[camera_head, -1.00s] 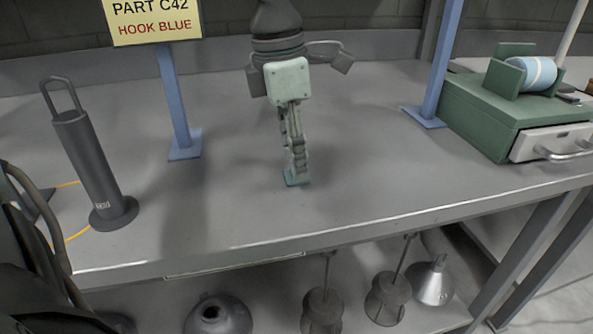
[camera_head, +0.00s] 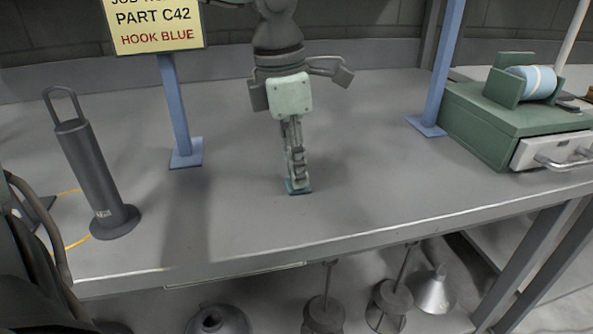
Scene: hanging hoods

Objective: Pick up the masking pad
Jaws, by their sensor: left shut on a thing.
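The masking pad (camera_head: 303,188) is a small flat teal piece at the middle of the grey bench top, mostly hidden under the fingertips. My left gripper (camera_head: 297,182) points straight down over it, with its pale green housing above. Its narrow fingers are shut on the pad. I cannot tell whether the pad touches the bench or is just above it. My right gripper is not in view.
A dark cylinder with a loop handle (camera_head: 93,180) stands at the left. Blue posts (camera_head: 177,105) (camera_head: 440,75) rise behind, one bearing a yellow sign (camera_head: 155,27). A green drawer box (camera_head: 480,125) holds a blue roll (camera_head: 538,82). The bench around the gripper is clear.

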